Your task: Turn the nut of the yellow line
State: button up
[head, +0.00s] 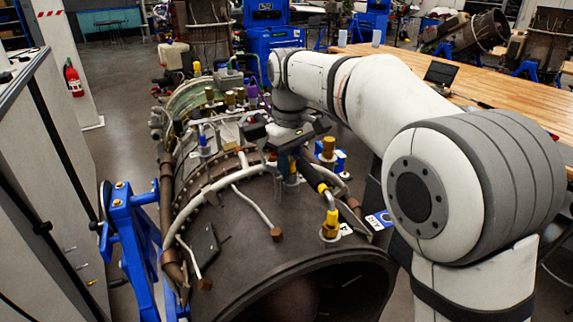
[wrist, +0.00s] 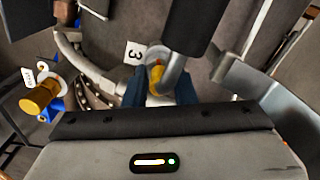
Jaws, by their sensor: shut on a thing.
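In the wrist view my gripper (wrist: 160,91) has its two dark blue fingers shut on a small yellow-gold nut (wrist: 156,74). The nut sits at the end of a bent grey pipe (wrist: 177,72) with a thick dark sleeve (wrist: 189,22). In the head view my gripper (head: 290,178) reaches down onto the top of the engine (head: 255,240), and its grip is mostly hidden there. A line with yellow bands (head: 331,217) bends down to a fitting just right of the gripper.
A white tag marked 3 (wrist: 134,53) is beside the nut. A brass cylinder (head: 328,147) stands close to the gripper; a brass one with a tag (wrist: 40,97) shows at left in the wrist view. Curved pipes (head: 215,190) and a blue stand (head: 130,225) are to the left.

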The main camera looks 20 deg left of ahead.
aim_at(290, 171)
jog(key=shift+m+p, duration=0.35)
jog(key=shift+m, duration=1.05)
jog(key=o, duration=1)
jog(key=shift+w, duration=0.1)
notch_tip(290, 171, up, 8)
jog(key=shift+f, duration=0.1)
